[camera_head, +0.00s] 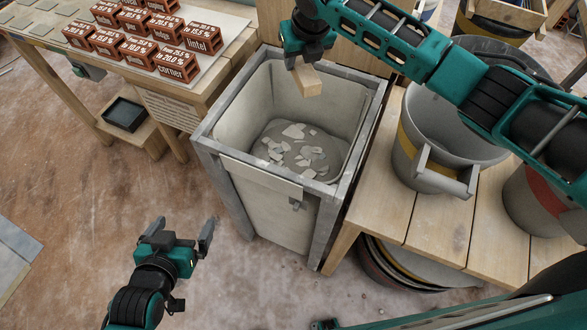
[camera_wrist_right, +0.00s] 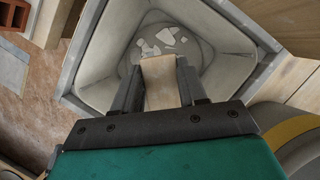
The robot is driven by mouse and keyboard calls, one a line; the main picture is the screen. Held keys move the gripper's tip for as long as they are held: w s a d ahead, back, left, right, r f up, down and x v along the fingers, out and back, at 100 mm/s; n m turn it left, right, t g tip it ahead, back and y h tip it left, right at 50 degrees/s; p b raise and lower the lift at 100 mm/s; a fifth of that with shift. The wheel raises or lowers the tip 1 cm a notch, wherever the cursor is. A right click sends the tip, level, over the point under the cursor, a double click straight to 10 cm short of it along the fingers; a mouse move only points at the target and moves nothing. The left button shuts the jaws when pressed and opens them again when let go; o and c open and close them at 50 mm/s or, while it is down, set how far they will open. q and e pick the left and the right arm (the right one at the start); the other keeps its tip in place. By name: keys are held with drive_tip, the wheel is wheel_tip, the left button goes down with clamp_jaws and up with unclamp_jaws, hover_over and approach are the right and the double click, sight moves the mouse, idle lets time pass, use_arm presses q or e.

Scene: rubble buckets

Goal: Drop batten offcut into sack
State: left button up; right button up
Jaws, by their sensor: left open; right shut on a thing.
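The batten offcut (camera_head: 307,82) is a short pale wooden block. My right gripper (camera_head: 303,64) is shut on it and holds it above the open mouth of the sack, toward its far side. In the right wrist view the offcut (camera_wrist_right: 159,83) sits between the two fingers (camera_wrist_right: 159,88), with the sack's inside beyond it. The sack (camera_head: 240,108) is a pale liner in a grey square frame, with several light rubble pieces (camera_head: 292,131) on its floor. My left gripper (camera_head: 182,240) is open and empty, low over the ground at the left of the sack.
A table (camera_head: 222,47) with several labelled bricks (camera_head: 138,52) stands at the left. A wooden bench (camera_head: 425,238) with a grey bucket (camera_head: 440,130) with a yellow band stands close at the right. The ground (camera_head: 95,190) around my left gripper is largely clear.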

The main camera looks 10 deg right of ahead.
drive_tip(key=shift+f+b, duration=0.45)
drive_tip(key=shift+f, duration=0.5)
wheel_tip(320, 180, down, 3)
drive_tip(key=shift+f+b, duration=0.15)
drive_tip(key=shift+b, duration=1.1)
drive_tip(key=shift+f+b, duration=0.4)
drive_tip(key=shift+b, duration=0.1)
drive_tip(key=o, duration=1.1)
drive_tip(key=shift+o, duration=0.2)
